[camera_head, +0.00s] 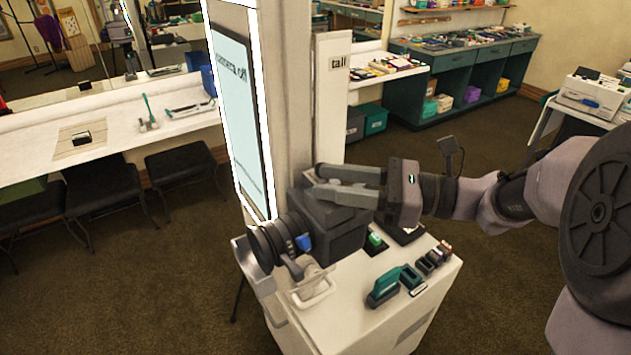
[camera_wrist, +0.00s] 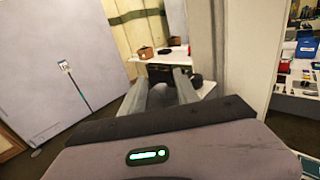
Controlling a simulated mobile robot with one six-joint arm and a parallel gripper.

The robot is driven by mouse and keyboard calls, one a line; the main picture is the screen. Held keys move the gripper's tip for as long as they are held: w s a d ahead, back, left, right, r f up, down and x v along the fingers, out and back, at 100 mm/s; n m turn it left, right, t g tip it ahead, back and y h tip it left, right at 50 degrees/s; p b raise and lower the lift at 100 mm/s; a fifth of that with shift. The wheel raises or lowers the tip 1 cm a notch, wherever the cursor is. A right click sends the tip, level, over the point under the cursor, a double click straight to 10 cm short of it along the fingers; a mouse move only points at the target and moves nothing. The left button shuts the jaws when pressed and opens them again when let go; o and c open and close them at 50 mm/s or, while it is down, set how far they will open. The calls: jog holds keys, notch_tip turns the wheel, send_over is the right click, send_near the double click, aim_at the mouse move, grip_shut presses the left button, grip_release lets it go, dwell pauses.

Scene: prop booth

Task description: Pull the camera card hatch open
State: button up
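The camera (camera_head: 335,228) is a dark boxy body with a round lens (camera_head: 265,245) at its left, on a white stand (camera_head: 375,325). My gripper (camera_head: 316,180) reaches in from the right, its two grey fingers over the top of the camera body. The fingers are apart, with a gap between them. In the wrist view my gripper (camera_wrist: 159,77) also shows its fingers spread, with a dark grey shape between them that I cannot identify. I cannot make out the card hatch or its edge; the fingers and camera body may hide it. Contact with the camera is unclear.
A lit screen (camera_head: 238,110) reading "camera off" rises behind the camera, beside a post labelled "tall" (camera_head: 331,100). The stand's top holds a green button (camera_head: 375,239), a teal tool (camera_head: 385,287) and several small dark blocks. Open carpet (camera_head: 150,290) lies left.

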jog(key=shift+w+a, duration=0.15)
jog(key=shift+a, duration=0.6)
jog(key=shift+w+a, duration=0.15)
jog(key=shift+a, duration=0.6)
grip_shut()
